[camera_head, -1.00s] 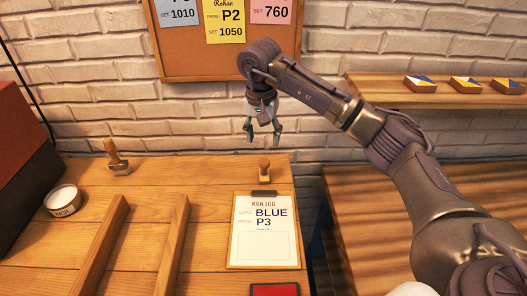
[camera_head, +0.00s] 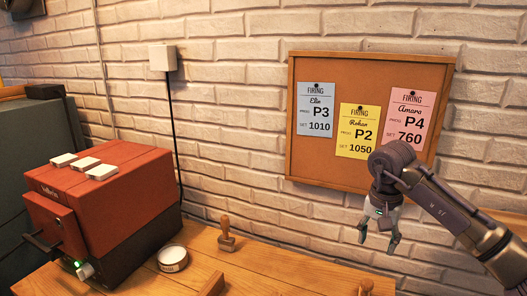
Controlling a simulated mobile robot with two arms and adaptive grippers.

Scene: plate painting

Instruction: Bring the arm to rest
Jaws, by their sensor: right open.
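My right arm comes in from the right edge, bent at a joint in front of the cork board's lower right part. My right gripper (camera_head: 378,241) hangs down from it, fingers apart and empty. It is in the air in front of the white brick wall, above the wooden table (camera_head: 262,268). It touches nothing that I can see. My left gripper is out of view.
A red kiln (camera_head: 112,200) with several white blocks on top stands at the left. A round tin (camera_head: 172,258) and a wooden stamp (camera_head: 226,236) stand beside it. The cork board (camera_head: 300,165) holds three firing cards.

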